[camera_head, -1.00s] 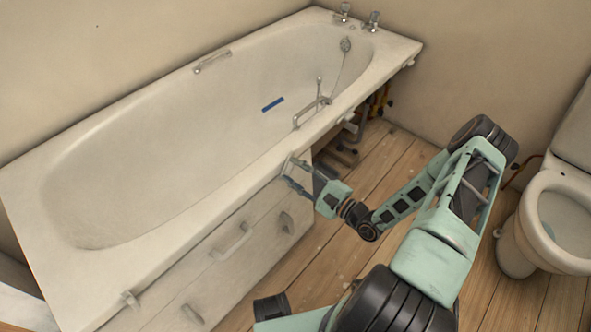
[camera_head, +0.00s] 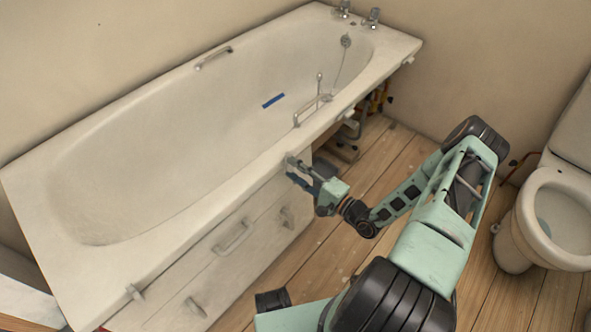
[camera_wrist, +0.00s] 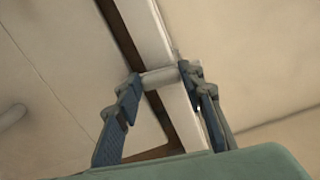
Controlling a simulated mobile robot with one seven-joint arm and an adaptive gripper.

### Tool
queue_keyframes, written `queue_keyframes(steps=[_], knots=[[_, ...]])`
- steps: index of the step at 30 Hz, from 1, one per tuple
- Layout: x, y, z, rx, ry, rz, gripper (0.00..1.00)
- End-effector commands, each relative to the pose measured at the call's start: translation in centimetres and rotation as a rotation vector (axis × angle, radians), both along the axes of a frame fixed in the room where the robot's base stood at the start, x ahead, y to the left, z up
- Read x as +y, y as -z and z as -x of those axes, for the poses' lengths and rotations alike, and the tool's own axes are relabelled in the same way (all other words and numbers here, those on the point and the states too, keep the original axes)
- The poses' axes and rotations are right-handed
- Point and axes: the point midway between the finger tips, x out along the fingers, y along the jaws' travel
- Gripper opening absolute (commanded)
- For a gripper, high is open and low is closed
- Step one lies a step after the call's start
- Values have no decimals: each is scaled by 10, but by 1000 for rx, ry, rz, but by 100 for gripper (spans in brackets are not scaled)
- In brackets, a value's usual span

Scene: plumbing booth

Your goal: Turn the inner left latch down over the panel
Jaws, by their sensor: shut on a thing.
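The bath panel (camera_head: 215,265) stands under the front rim of the bathtub (camera_head: 205,190), with a pull handle and small fittings on its face. My gripper (camera_head: 292,168) is at the rim near the panel's right end. In the wrist view my gripper (camera_wrist: 163,85) has one finger on each side of a short pale latch (camera_wrist: 158,77), the inner left one, and is shut on it. The latch lies crosswise over a pale strip beside a dark gap. In the head view my fingers mostly hide this latch. Another latch (camera_head: 134,292) shows under the rim at the far left.
Right of the panel, the space under the tub is open, with pipes (camera_head: 376,98) inside and another latch (camera_head: 408,60) at the rim's far right. A toilet (camera_head: 545,225) stands at the right. Wooden floor (camera_head: 335,240) lies bare between panel and arm.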

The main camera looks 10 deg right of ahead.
Motion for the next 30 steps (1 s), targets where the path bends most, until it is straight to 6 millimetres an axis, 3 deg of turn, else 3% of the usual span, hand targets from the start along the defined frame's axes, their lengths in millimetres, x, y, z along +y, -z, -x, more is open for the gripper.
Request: queue_keyframes(steps=[11, 12, 16, 25, 30], knots=[[-1, 1, 0, -1, 2, 3, 12], [-1, 1, 0, -1, 2, 3, 40], [-1, 1, 0, -1, 2, 3, 54], [-2, 0, 1, 0, 1, 2, 54], [-14, 1, 17, -1, 4, 3, 54]])
